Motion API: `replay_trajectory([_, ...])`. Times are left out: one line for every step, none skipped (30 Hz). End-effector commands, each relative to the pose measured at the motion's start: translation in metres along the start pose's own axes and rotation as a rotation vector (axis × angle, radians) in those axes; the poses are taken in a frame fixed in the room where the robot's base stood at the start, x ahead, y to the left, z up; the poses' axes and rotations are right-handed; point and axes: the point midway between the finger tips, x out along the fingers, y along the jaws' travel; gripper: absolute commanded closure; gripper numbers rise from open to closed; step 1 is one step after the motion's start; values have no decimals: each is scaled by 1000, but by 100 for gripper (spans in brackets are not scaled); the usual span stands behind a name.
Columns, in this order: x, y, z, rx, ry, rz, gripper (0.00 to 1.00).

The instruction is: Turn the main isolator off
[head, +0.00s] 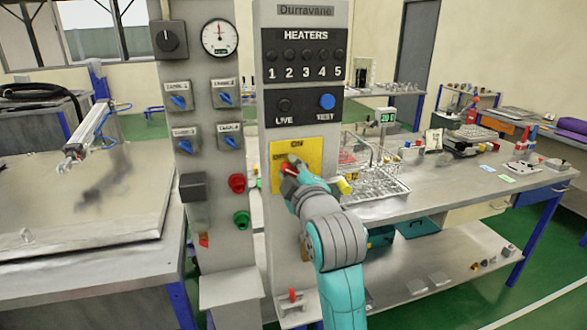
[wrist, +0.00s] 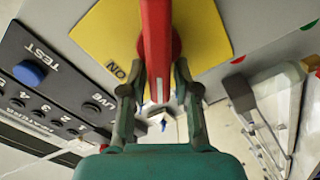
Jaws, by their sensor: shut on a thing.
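The main isolator is a red handle on a yellow plate (head: 311,152) on the front of the grey Durravane panel. The plate has the word ON at its top and a second, partly covered word at its left. My gripper (head: 289,169) is at the plate and hides most of the handle. In the wrist view the red handle (wrist: 157,38) stands out from the yellow plate (wrist: 200,22), and my gripper (wrist: 160,78) has a finger on each side of it, shut on it. The exact handle angle is hard to tell.
Above the plate are the HEATERS block (head: 303,55) and a blue TEST button (head: 327,101). A bench with a wire basket (head: 375,185) stands right.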

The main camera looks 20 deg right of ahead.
Motion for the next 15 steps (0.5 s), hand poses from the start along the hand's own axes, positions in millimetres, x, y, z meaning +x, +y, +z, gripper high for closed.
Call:
replay_trajectory([1, -6, 5, -45, -12, -12, 100])
replay_trajectory([1, -7, 5, -73, -12, -12, 100])
replay_trajectory([1, -8, 5, -111, -12, -12, 100])
replay_trajectory([1, -8, 6, -139, -12, -12, 100])
replay_trajectory([1, -9, 6, -166, -12, -13, 100])
replay_trajectory([1, -10, 6, -202, -12, -13, 100])
replay_trajectory([1, -10, 6, -228, -12, -13, 100])
replay_trajectory([1, -11, 6, -253, -12, -13, 100])
replay_trajectory([1, -11, 7, -286, -12, -13, 100])
replay_trajectory([1, -12, 7, -310, -12, -13, 100])
replay_trajectory([1, -12, 7, -334, -12, -13, 100])
replay_trajectory([1, -13, 8, -363, -12, -13, 100])
replay_trajectory([1, -13, 8, -383, -12, -13, 100])
replay_trajectory([1, -14, 8, -403, -12, -13, 100])
replay_trajectory([1, -14, 8, -428, -12, -13, 100])
